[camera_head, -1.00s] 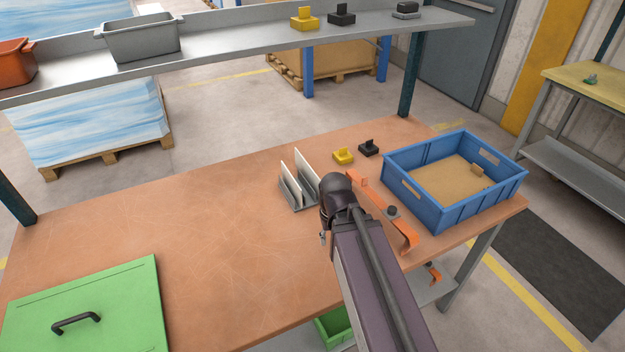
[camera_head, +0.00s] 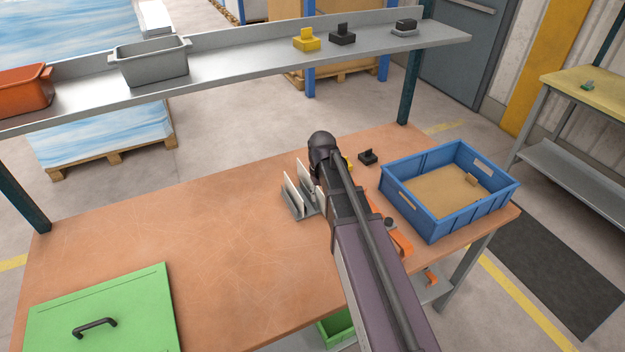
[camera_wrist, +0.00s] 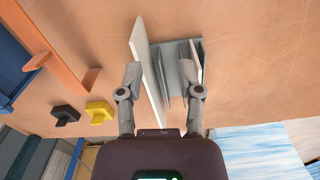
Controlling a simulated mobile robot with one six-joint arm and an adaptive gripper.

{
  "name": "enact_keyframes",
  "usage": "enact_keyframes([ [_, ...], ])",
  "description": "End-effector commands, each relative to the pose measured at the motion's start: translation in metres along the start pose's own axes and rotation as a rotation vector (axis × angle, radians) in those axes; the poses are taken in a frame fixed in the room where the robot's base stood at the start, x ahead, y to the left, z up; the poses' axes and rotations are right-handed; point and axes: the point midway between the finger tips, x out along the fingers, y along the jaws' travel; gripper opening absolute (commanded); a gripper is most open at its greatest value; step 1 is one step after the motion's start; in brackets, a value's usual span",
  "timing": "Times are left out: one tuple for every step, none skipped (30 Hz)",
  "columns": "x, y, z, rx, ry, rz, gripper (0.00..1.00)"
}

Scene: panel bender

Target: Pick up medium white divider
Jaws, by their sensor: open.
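Two white dividers stand upright in a grey slotted rack (camera_wrist: 184,50) on the workbench. In the wrist view, the larger divider (camera_wrist: 147,62) lies between the fingers of my gripper (camera_wrist: 165,80), closer to the left finger. The smaller divider (camera_wrist: 195,60) is near the right fingertip. My gripper is open, with no clear contact on either divider. In the head view, the left divider (camera_head: 293,194) and the right divider (camera_head: 304,177) show left of my arm, which hides part of the rack and my fingers. I cannot tell which divider is the medium one.
A blue crate (camera_head: 448,227) stands on the right of the bench. An orange handle-like part (camera_wrist: 58,65) and yellow (camera_wrist: 99,111) and black (camera_wrist: 66,116) blocks are near the rack. A green lid (camera_head: 104,310) lies at left; the bench middle is clear. A shelf (camera_head: 235,62) spans behind.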

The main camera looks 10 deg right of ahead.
Motion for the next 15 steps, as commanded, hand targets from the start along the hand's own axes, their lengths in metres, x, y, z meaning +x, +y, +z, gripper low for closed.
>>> enact_keyframes([
  [-0.019, 0.003, -0.025, -0.014, 0.000, 0.000, 0.47],
  [-0.024, 0.004, -0.035, -0.023, 0.000, 0.000, 0.47],
  [-0.031, 0.006, -0.048, -0.036, 0.000, 0.000, 0.47],
  [-0.036, 0.007, -0.057, -0.045, 0.000, 0.000, 0.47],
  [-0.041, 0.008, -0.066, -0.053, 0.000, 0.000, 0.47],
  [-0.046, 0.009, -0.077, -0.065, 0.000, 0.000, 0.47],
  [-0.050, 0.010, -0.084, -0.073, 0.000, 0.000, 0.47],
  [-0.054, 0.011, -0.091, -0.079, 0.000, 0.000, 0.47],
  [-0.058, 0.012, -0.099, -0.088, 0.000, 0.000, 0.47],
  [-0.060, 0.013, -0.105, -0.095, 0.000, 0.000, 0.47],
  [-0.063, 0.013, -0.109, -0.100, 0.000, 0.000, 0.47],
  [-0.065, 0.014, -0.114, -0.106, 0.000, 0.000, 0.47],
  [-0.066, 0.014, -0.117, -0.109, 0.000, 0.000, 0.47],
  [-0.067, 0.015, -0.119, -0.112, 0.000, 0.000, 0.47],
  [-0.068, 0.015, -0.122, -0.115, 0.000, 0.000, 0.47],
])
